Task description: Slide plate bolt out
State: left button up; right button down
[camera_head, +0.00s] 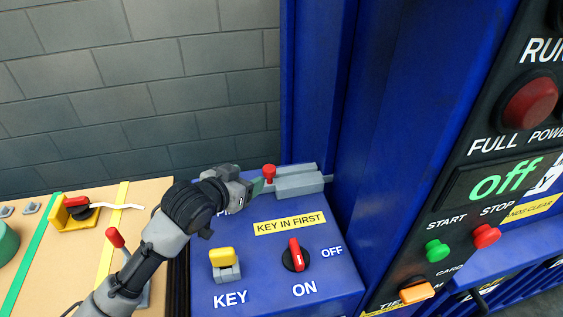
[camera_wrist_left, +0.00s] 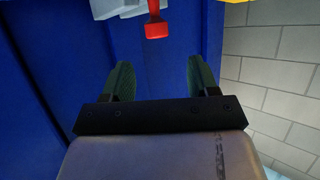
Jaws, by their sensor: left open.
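The plate bolt is a grey metal slide block (camera_head: 300,184) on top of the blue control box, against the blue column, with a red knob (camera_head: 269,171) at its left end. A thin bar shows at its right end. My left gripper (camera_head: 260,185) is just left of the knob in the head view. In the left wrist view my left gripper (camera_wrist_left: 161,75) is open and empty, its two dark green fingers apart. The red knob (camera_wrist_left: 156,28) lies beyond the fingertips, roughly between their lines, and is not gripped. My right gripper is not in view.
The blue box (camera_head: 270,270) carries a yellow key (camera_head: 222,258) and a red rotary switch (camera_head: 295,255). A tan board (camera_head: 70,270) with a red-handled lever stands to the left. A black panel with buttons (camera_head: 437,250) and an "off" display rises to the right.

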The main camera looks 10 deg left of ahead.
aim_at(267, 170)
pick_arm(q)
jog(key=p+x, duration=0.1)
jog(key=x, duration=0.4)
jog(key=shift+w+d+r+p, duration=0.1)
jog(key=shift+d+p, duration=0.3)
jog(key=x, duration=0.2)
jog(key=shift+w+f, duration=0.2)
jog(key=shift+w, duration=0.1)
jog(key=shift+w+d+f+p, duration=0.1)
jog(key=shift+w+f+p, duration=0.2)
jog(key=shift+w, duration=0.2)
jog(key=shift+w+d+f, duration=0.1)
jog(key=shift+w+d, duration=0.05)
jog(key=shift+w, duration=0.05)
jog(key=shift+c, duration=0.6)
grip_shut()
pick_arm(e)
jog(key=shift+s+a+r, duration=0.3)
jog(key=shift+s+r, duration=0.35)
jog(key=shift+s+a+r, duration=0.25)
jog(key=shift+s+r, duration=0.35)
